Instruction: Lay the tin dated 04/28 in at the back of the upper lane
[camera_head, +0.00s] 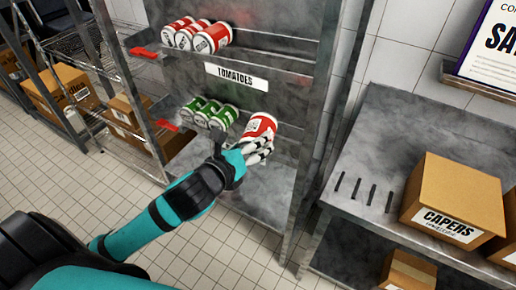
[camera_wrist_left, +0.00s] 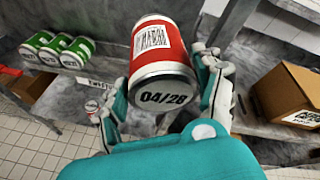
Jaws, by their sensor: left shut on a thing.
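My left gripper (camera_head: 257,147) is shut on a red and white tin (camera_head: 261,124). The held tin is in front of the shelf rack, to the right of the lower lane. The upper lane (camera_head: 270,57) holds several red and white tins (camera_head: 196,36) lying on their sides at its left part; its right part looks bare. My right gripper is not in view.
A lower lane holds several green tins (camera_head: 210,113) on their sides. A TOMATOES label (camera_head: 236,77) is on the rack between the lanes. Red tabs (camera_head: 145,52) stick out at the left. A metal table at right bears a CAPERS box (camera_head: 452,200). Wire shelves with cartons stand left.

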